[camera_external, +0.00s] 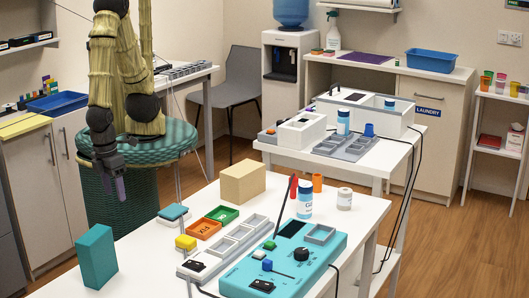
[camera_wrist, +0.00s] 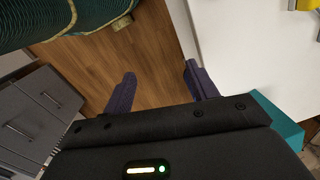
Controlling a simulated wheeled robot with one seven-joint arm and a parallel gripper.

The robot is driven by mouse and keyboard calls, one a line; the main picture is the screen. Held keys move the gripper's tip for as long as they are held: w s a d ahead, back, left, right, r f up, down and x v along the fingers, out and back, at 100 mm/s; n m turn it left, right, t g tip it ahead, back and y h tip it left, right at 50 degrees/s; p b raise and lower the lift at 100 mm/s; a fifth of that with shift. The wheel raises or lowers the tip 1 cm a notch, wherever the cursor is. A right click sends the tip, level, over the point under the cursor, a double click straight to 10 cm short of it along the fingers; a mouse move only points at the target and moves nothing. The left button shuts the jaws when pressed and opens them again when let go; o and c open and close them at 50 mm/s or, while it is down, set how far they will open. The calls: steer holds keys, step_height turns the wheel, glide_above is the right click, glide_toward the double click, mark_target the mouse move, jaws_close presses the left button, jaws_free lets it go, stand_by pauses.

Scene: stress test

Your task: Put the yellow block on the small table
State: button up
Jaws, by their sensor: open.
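The yellow block (camera_external: 186,242) sits on the white front table (camera_external: 330,205), near its left part. A yellow thing (camera_wrist: 307,4), likely this block, is cut off at the top right corner of the wrist view. My gripper (camera_external: 116,188) hangs at the left in the external view, pointing down, apart from the block and left of the table. In the wrist view my gripper (camera_wrist: 161,90) has its two purple fingers spread, with only floor between them. A small white table (camera_external: 501,98) with cups stands at the far right; I cannot tell if it is the task's table.
A tall teal block (camera_external: 96,256) stands at the front table's left end, close to my gripper; it shows in the wrist view (camera_wrist: 283,122). A tan box (camera_external: 242,183), orange tray (camera_external: 203,229), green tray (camera_external: 222,214) and teal control panel (camera_external: 285,262) crowd the table.

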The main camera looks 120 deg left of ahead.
steer(key=w+d+r+n+t+h+p, duration=0.35)
steer(key=w+d+n, duration=0.2)
steer(key=n, duration=0.45)
steer(key=w+a+r+n+t+y+p, duration=0.25)
steer(key=w+a+r+n+t, duration=0.3)
steer(key=w+n, duration=0.35)
steer(key=shift+n+g+y, duration=0.3)
steer(key=shift+n+g, duration=0.2)
steer(key=shift+n, duration=0.1)
steer(key=f, duration=0.4)
steer(key=shift+s+d+f+b, duration=0.1)
steer(key=shift+s+d+b, duration=0.2)
steer(key=shift+s+b, duration=0.1)
